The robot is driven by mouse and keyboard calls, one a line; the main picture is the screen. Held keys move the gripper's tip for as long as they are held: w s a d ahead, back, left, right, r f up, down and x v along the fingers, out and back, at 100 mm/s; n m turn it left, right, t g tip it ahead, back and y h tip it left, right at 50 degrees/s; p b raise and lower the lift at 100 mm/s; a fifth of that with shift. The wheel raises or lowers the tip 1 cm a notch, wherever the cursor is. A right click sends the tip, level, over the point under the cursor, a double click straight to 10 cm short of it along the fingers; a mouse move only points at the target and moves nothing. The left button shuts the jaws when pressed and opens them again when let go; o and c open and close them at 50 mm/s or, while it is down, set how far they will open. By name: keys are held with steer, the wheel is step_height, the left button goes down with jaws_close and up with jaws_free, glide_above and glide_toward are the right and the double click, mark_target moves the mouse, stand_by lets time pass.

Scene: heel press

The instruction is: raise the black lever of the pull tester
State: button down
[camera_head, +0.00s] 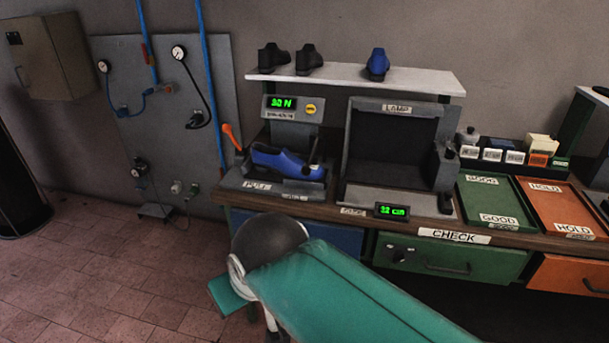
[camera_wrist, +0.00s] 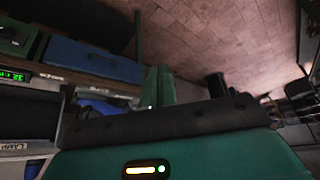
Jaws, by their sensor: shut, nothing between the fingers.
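The pull tester (camera_head: 292,108) stands at the left end of the bench, with a green display reading about 30 N and a yellow button. A blue shoe (camera_head: 285,163) sits on its base. A dark upright piece (camera_head: 316,152) at the shoe's right end looks like the black lever; its exact position is too small to tell. In the wrist view my gripper (camera_wrist: 160,86) shows as two teal fingers side by side, shut and empty, in front of the bench and apart from the tester. I cannot make out the lever in the wrist view.
The dark lamp box (camera_head: 395,150) stands right of the tester. A white shelf (camera_head: 355,78) with shoes is above. Green (camera_head: 497,205) and orange (camera_head: 560,205) trays lie right.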

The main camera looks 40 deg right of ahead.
steer(key=shift+a, duration=0.25)
steer(key=w+d+m+y, duration=0.4)
steer(key=w+d+m, duration=0.9)
steer(key=w, duration=0.6)
steer(key=w+d+f+m+t, duration=0.2)
steer(key=d+m, duration=0.2)
steer(key=d, duration=0.7)
steer(key=w+d+f+m+t, duration=0.2)
steer(key=d+f+m, duration=0.1)
steer(key=d, duration=0.8)
steer(key=w+d+f+m+t, duration=0.1)
steer(key=d+m, duration=0.4)
steer(key=d, duration=0.6)
step_height(320, 180, down, 2)
steer(key=shift+w+f+t+h, duration=0.1)
steer(key=shift+w+t+h, duration=0.3)
steer(key=shift+t, duration=0.1)
steer(key=shift+d, duration=0.1)
